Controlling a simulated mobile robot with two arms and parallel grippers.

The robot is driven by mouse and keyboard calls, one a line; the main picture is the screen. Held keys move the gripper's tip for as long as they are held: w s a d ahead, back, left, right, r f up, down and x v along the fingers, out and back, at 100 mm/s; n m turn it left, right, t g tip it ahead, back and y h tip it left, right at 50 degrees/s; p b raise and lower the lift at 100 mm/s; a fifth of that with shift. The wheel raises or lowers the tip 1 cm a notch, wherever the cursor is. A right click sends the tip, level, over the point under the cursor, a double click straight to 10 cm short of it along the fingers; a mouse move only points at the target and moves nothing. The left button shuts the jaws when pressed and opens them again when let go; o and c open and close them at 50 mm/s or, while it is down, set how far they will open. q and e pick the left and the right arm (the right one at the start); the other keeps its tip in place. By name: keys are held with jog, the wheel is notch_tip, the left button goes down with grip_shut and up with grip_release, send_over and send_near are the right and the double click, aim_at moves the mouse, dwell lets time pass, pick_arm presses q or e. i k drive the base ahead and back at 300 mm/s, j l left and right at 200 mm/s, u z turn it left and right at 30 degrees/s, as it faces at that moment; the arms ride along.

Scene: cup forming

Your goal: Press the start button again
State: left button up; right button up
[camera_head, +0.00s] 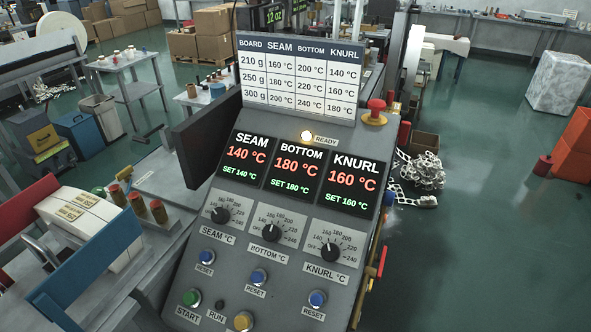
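The green start button (192,298) sits at the lower left of the tilted grey control panel (205,232), above its START label. Nothing touches it. The small RUN lamp (219,305) beside it is dark. The seam display (247,156) reads 140 °C, set 140; the bottom display (294,168) 180, set 180; the knurl display (350,183) 160, set 160. Below are three black knobs, for seam (220,215), bottom (271,232) and knurl (331,252). Neither of my grippers is in view.
Blue reset buttons (258,277) and a yellow button (243,321) sit near the start button. A red mushroom button (376,107) stands beside the temperature chart (298,78). A holder with blue and red sides (97,262) is at left.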

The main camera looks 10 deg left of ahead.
aim_at(190, 298)
jog(key=j+u, duration=0.1)
jog(key=u, duration=0.4)
jog(key=j+u, duration=0.15)
jog(key=u, duration=0.3)
